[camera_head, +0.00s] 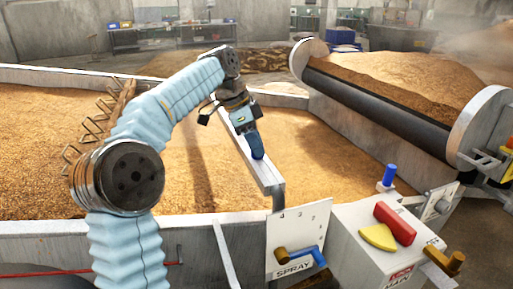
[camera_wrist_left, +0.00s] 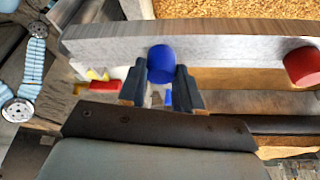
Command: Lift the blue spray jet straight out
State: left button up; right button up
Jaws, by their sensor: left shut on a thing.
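My left gripper (camera_wrist_left: 161,92) is shut on the blue spray jet (camera_wrist_left: 161,63), a blue round-ended piece between its two dark fingers. In the head view my left gripper (camera_head: 253,137) points down over the pale metal rail (camera_head: 262,170) above the grain bed. There, a dark blue tip shows at the rail's top, and I cannot tell finger from jet. In the left wrist view the jet is in front of the rail (camera_wrist_left: 220,50); whether it still touches the rail is unclear. My right gripper is not in view.
A red cylinder (camera_wrist_left: 302,66) sits along the rail in the left wrist view. The SPRAY plate (camera_head: 297,238) has a blue lever (camera_head: 310,254). A grey box (camera_head: 365,232) carries a red block (camera_head: 395,223) and a yellow block (camera_head: 378,237). A large grain drum (camera_head: 375,105) stands right.

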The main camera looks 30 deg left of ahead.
pick_arm(q)
notch_tip(320, 180, up, 3)
jog(key=shift+f+p, duration=0.1)
jog(key=shift+p, duration=0.45)
jog(key=s+r, duration=1)
jog(key=s, duration=0.4)
jog(key=shift+d, duration=0.25)
